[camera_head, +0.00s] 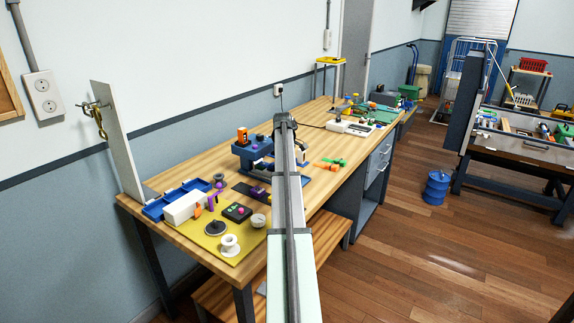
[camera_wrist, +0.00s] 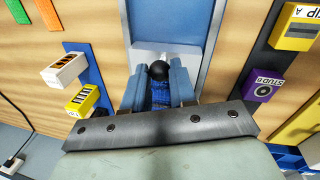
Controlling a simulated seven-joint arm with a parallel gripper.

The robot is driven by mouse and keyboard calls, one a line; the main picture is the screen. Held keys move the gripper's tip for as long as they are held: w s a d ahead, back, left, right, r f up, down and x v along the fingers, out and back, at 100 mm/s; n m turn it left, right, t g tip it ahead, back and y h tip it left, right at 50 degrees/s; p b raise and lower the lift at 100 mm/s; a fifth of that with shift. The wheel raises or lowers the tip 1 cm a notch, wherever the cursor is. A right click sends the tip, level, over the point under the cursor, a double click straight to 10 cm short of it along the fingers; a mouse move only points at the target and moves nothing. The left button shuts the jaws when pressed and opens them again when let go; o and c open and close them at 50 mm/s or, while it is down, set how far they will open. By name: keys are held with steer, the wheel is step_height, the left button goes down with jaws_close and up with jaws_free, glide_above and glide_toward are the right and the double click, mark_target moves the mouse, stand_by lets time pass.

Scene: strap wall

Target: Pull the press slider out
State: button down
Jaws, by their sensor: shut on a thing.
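The press (camera_head: 252,152) is a blue machine on the wooden workbench, partly hidden behind my arm in the head view. In the wrist view its blue bed (camera_wrist: 180,25) runs up from a pale block. The press slider's black round knob (camera_wrist: 158,70) stands in front of that block, between the two blue fingers of my gripper (camera_wrist: 158,78). My gripper is shut on the slider at this knob. The exact contact is partly hidden. In the head view my arm covers the gripper and the slider.
A purple STUD B block (camera_wrist: 264,86) and a yellow CLIP block (camera_wrist: 299,27) lie on a dark strip to the right in the wrist view. A white-and-orange block (camera_wrist: 65,70) and a yellow block (camera_wrist: 82,101) are on the left. Bare wood (camera_wrist: 105,30) lies beside the bed.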

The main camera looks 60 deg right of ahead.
steer(key=s, duration=1.1)
steer(key=shift+s, duration=0.25)
steer(key=c, duration=1.2)
jaws_free()
steer(key=shift+s, duration=0.15)
steer(key=shift+o, duration=1.4)
step_height(320, 180, up, 14)
steer(key=a, duration=0.2)
steer(key=shift+a+f, duration=0.25)
steer(key=shift+a, duration=0.05)
steer(key=shift+s, duration=0.1)
